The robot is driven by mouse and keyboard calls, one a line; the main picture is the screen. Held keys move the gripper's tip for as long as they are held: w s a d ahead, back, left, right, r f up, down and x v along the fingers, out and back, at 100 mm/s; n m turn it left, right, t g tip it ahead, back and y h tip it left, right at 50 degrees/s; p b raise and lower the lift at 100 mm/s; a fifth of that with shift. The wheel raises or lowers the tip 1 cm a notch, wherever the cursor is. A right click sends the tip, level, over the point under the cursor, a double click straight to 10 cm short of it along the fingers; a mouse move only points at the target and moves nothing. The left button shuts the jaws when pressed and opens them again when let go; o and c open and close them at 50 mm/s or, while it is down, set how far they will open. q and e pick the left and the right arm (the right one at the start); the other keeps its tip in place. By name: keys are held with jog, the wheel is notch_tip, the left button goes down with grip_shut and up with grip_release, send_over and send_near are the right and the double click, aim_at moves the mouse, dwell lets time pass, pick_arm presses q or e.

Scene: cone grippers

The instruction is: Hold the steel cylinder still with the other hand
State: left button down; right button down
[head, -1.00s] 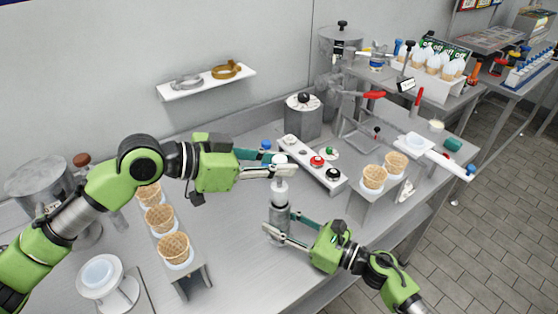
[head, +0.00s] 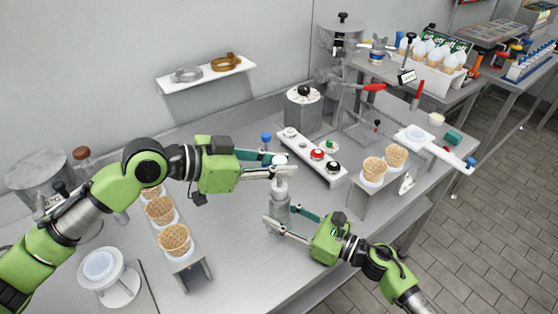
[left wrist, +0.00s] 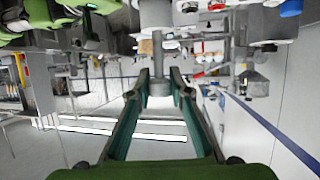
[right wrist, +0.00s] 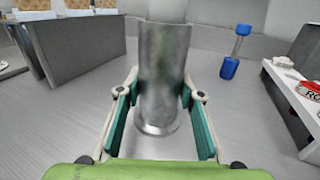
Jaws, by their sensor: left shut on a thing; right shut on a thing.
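The steel cylinder (head: 279,210) stands upright on the steel worktop, in the middle of the head view. My right gripper (head: 277,222) is shut on its lower body from the right; the right wrist view shows the cylinder (right wrist: 163,75) between both fingers (right wrist: 161,95). My left gripper (head: 284,170) is above, shut on a pale upper piece (head: 280,184) directly over the cylinder. The left wrist view shows a grey round part (left wrist: 160,86) between the left fingers (left wrist: 160,78). Whether the upper piece is seated in the cylinder is hard to tell.
A cone stand (head: 192,272) is at left and another (head: 384,190) at right. A control strip with buttons (head: 312,156) and a blue-topped item (head: 266,139) are behind. A grey canister (head: 303,112) stands farther back. The worktop in front of the left stand is partly clear.

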aim_at(277, 186)
pick_arm(q)
jog(key=shift+f, duration=3.2)
jog(key=c, duration=1.8)
grip_release()
jog(key=v, duration=0.4)
jog(key=shift+s+a, duration=0.1)
jog(key=shift+a, duration=0.25)
jog(key=s+a, duration=0.1)
jog(key=a, duration=0.2)
jog(key=s+a, duration=0.2)
jog(key=a, duration=0.2)
jog(key=s+a, duration=0.2)
jog(key=a, duration=0.2)
jog(key=shift+s+r, duration=0.1)
jog(key=shift+r, duration=0.1)
pick_arm(e)
jog(key=c, duration=1)
grip_release()
